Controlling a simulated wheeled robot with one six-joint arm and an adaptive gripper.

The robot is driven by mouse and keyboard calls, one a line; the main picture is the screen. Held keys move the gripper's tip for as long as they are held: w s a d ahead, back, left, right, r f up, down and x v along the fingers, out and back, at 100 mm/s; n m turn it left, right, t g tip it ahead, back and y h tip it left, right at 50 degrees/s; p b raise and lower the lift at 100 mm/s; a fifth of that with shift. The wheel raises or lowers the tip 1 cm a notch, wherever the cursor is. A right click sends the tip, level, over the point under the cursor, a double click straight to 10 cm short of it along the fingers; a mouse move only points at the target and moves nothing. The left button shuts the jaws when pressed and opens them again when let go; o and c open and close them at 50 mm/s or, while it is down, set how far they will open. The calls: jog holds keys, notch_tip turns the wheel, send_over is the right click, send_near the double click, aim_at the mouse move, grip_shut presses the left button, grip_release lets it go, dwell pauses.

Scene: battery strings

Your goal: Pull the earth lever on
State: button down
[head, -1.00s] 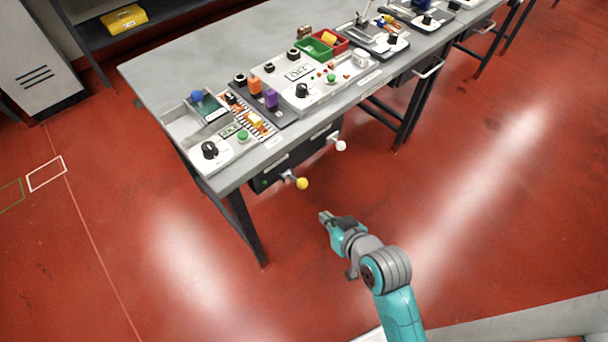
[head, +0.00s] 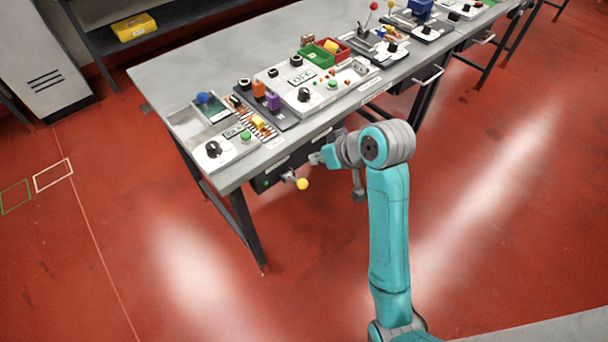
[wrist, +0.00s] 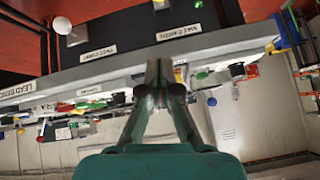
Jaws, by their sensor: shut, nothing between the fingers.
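Two ball-ended levers sit on the dark box under the near edge of the table. The yellow-knobbed lever (head: 302,184) shows in the head view, just left of and below my gripper (head: 315,158). The white-knobbed lever (wrist: 62,25) shows at the upper left of the wrist view; in the head view my arm hides it. I cannot tell which one is the earth lever, as the labels are too small to read. In the wrist view my gripper (wrist: 160,75) has its fingers together, empty, in front of the table edge, apart from the white knob.
The grey table (head: 235,180) carries several panels of knobs, switches and a green bin (head: 318,55). A drawer handle (head: 428,76) juts out at right. A yellow case (head: 134,27) lies on a shelf at the back. The red floor in front is clear.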

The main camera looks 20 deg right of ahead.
jog(key=shift+d+r, duration=0.1)
jog(key=shift+r, duration=0.5)
jog(key=shift+w+f, duration=0.1)
send_over(297, 180)
jog(key=d, duration=0.2)
jog(key=f, duration=0.9)
jog(key=shift+s+a+f, duration=0.25)
jog(key=shift+s+f, duration=0.1)
jog(key=shift+s, duration=0.05)
jog(key=shift+s+f, duration=0.4)
jog(key=shift+f, duration=0.1)
jog(key=shift+s+f, duration=0.1)
